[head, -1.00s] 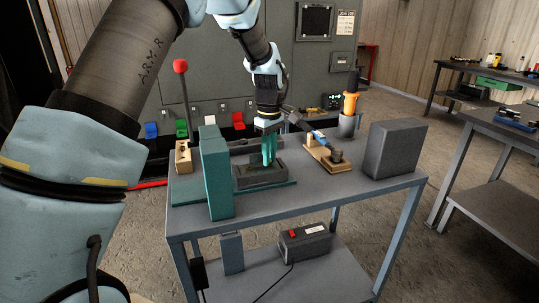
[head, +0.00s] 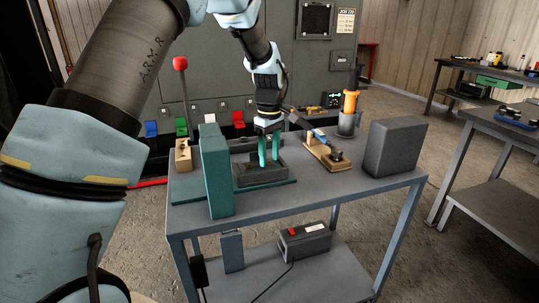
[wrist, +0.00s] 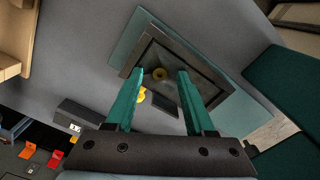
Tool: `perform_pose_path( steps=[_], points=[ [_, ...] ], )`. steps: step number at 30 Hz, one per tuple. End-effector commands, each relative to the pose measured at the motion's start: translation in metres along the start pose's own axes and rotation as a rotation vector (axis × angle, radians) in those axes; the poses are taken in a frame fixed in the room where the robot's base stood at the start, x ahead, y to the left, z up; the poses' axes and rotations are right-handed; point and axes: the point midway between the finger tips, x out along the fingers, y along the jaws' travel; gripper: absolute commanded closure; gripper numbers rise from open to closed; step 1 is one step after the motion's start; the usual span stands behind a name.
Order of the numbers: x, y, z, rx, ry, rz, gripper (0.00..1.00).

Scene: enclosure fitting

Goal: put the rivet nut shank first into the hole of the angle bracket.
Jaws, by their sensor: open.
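My gripper (head: 269,161) is open above the dark grey fixture (head: 261,178) on the bench, its two teal fingers apart. In the wrist view my gripper (wrist: 160,74) has nothing clamped between its fingers. I cannot tell whether the shank is in the hole. A yellow piece (wrist: 141,95) is partly hidden by the left finger.
A wooden stand with a tool (head: 326,155), an orange-handled tool in a holder (head: 350,102) and a grey box (head: 395,148) stand to the right.

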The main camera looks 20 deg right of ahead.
Motion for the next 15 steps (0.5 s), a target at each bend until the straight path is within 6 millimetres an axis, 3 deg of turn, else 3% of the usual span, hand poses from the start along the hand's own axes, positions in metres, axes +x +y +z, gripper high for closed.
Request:
perform_pose_path(
  steps=[5,15],
  points=[
    [-0.007,0.001,0.0,0.0,0.001,0.002,0.45],
    [-0.069,0.001,0.0,0.0,0.002,0.005,0.45]
  ],
)
